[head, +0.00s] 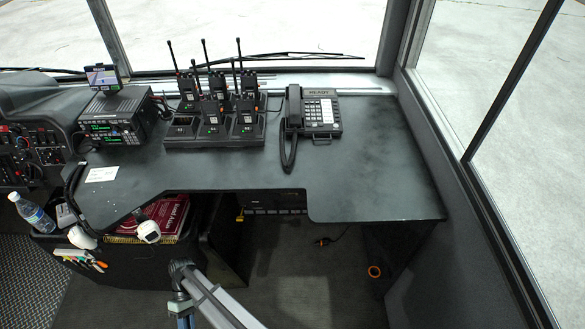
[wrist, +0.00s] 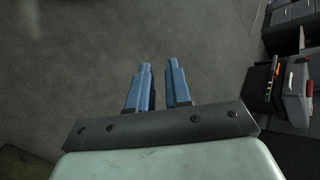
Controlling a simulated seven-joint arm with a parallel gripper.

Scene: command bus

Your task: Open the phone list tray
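The black desk phone (head: 321,113) stands on the dark desk, right of the radio charger, with its handset and coiled cord on its left. A small dark handle of the phone list tray (head: 321,141) shows at the phone's front edge; the tray looks shut, and its body is hidden under the phone. My gripper (wrist: 160,66) has two blue fingers, apart and empty in the wrist view, with bare floor beyond them. In the head view my arm is low at the bottom, below the desk's front edge and far from the phone.
A charger (head: 213,134) with several handheld radios stands left of the phone. A radio unit (head: 113,118) and a white card (head: 102,174) are further left. The desk (head: 370,170) is clear in front and right of the phone. A water bottle (head: 33,212) stands at lower left.

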